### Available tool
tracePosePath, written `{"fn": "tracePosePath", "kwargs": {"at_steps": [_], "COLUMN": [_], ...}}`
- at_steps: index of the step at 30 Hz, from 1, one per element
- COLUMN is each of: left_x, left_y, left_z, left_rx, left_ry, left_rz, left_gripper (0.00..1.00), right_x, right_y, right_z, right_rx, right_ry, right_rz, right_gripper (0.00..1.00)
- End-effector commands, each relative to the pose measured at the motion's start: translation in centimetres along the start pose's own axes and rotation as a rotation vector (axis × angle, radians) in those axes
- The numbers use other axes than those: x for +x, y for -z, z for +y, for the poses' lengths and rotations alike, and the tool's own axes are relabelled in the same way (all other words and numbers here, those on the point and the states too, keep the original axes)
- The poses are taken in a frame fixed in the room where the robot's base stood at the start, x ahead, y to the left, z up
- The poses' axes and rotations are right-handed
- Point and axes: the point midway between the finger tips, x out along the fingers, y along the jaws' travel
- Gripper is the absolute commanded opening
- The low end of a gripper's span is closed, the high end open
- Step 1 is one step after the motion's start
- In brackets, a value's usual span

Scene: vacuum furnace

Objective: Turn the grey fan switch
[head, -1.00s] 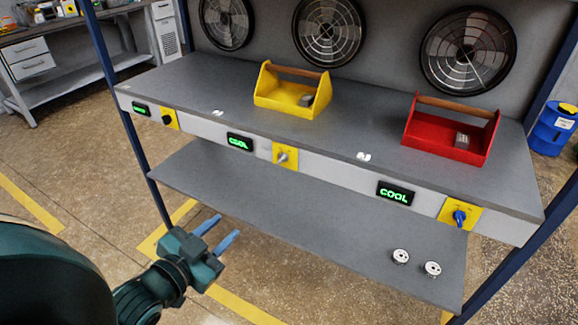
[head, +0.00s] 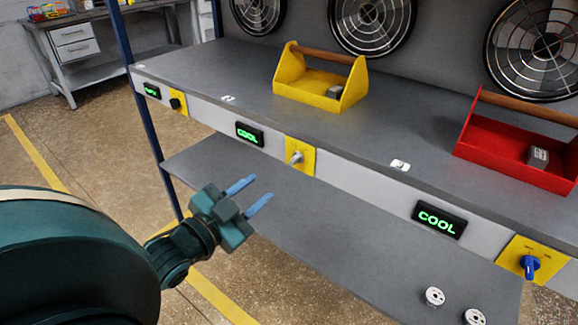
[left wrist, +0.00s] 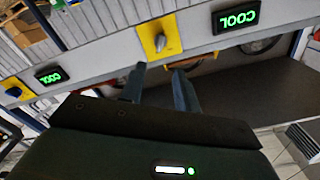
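The grey fan switch (head: 297,157) sits on a yellow plate on the front edge of the bench, at the middle of the head view. A green COOL display (head: 250,134) is to its left. In the left wrist view the grey switch (left wrist: 163,42) shows on its yellow plate beyond the fingertips. My left gripper (head: 256,192) is open and empty, with its two blue fingers apart, below and left of the switch and not touching it. My right gripper is not in view.
A black switch (head: 175,103) is to the left and a blue switch (head: 529,266) to the right. A yellow toolbox (head: 320,93) and a red toolbox (head: 500,150) stand on the bench. The lower shelf (head: 300,215) juts out below the switches.

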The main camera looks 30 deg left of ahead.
Motion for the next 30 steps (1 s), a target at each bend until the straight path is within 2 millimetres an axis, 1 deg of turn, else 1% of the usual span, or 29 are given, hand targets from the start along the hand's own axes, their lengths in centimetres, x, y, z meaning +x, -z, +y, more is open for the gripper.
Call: {"fn": "tracePosePath", "kwargs": {"at_steps": [1, 9, 12, 16, 18, 22, 30], "left_x": [1.0, 5.8, 7.4, 9.2, 9.8, 10.5, 10.7], "left_y": [0.1, 0.1, 0.1, 0.0, 0.0, 0.0, 0.0], "left_z": [-0.1, -0.1, -0.1, 0.0, 0.0, 0.0, 0.1], "left_rx": [0.001, 0.0, 0.0, 0.0, 0.0, -0.001, -0.001], "left_ry": [0.003, 0.002, 0.002, 0.001, 0.001, 0.0, -0.001], "left_rz": [0.004, 0.003, 0.003, 0.001, 0.001, 0.0, -0.001], "left_gripper": [0.32, 0.32, 0.32, 0.32, 0.32, 0.32, 0.32], "right_x": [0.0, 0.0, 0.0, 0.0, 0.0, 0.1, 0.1], "right_y": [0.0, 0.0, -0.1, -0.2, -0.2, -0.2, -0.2], "right_z": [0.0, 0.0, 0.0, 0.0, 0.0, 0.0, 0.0], "right_rx": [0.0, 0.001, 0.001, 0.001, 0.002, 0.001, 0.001], "right_ry": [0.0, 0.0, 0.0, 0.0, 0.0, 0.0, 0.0], "right_rz": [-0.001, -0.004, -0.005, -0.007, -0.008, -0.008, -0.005], "right_gripper": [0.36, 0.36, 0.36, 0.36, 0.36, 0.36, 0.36]}}
